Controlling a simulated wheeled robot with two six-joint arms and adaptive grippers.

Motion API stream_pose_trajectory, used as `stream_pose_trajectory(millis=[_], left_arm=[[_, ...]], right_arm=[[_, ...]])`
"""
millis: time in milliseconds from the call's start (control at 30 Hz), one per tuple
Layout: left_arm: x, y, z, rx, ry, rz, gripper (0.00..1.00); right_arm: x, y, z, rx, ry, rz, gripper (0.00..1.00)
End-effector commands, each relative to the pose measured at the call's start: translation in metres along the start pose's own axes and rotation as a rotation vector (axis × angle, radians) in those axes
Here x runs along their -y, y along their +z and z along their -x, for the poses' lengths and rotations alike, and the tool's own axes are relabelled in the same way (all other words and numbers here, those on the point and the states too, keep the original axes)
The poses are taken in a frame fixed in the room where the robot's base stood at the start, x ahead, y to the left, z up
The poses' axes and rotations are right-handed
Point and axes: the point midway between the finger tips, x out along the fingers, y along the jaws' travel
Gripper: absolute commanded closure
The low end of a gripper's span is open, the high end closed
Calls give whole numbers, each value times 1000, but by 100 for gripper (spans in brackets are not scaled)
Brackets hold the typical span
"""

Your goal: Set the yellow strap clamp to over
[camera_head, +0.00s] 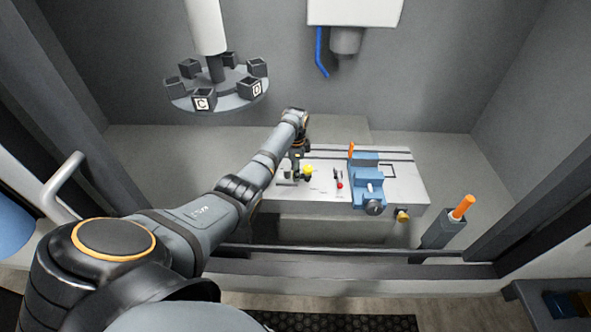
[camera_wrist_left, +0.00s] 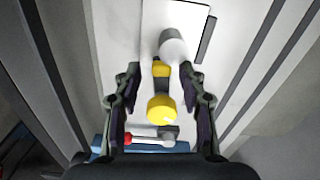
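The yellow strap clamp's round yellow knob (camera_head: 308,169) shows on the pale work table (camera_head: 310,203), left of a red-knobbed clamp (camera_head: 338,180). In the left wrist view the yellow knob (camera_wrist_left: 161,109) lies between my fingers, with a dark lever and a smaller yellow part (camera_wrist_left: 161,68) beyond it. My left gripper (camera_wrist_left: 160,74) is open, one finger on each side of the knob with gaps showing. In the head view my left gripper (camera_head: 296,168) points down beside the clamp and partly hides its base. My right gripper is not in view.
A blue vise (camera_head: 366,185) with an orange piece stands right of the clamps. An orange-handled tool (camera_head: 462,207) sits in a holder at the right. A carousel (camera_head: 218,98) of lettered dark blocks hangs at the upper left. The booth's front sill crosses below the table.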

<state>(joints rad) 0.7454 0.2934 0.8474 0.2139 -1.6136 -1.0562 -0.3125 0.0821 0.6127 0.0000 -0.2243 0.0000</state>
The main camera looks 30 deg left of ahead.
Motion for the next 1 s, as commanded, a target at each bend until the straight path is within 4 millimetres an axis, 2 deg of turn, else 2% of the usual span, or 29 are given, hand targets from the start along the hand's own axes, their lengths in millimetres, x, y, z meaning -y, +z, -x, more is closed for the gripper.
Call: stream_pose_trajectory(millis=[33, 267, 400, 633, 900, 933, 1000], left_arm=[[0, 0, 0, 0, 0, 0, 69], [0, 0, 0, 0, 0, 0, 100], [0, 0, 1, 0, 0, -4, 100], [8, -1, 0, -1, 0, -156, 100], [9, -1, 2, -2, -3, -174, 100], [9, -1, 2, -2, -3, -174, 78], [9, -1, 2, -2, -3, -174, 69]], right_arm=[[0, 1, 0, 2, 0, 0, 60], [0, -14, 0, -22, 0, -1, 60], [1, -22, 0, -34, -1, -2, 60], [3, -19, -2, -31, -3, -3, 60], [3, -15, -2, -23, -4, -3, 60], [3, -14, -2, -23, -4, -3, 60], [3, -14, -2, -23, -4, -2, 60]])
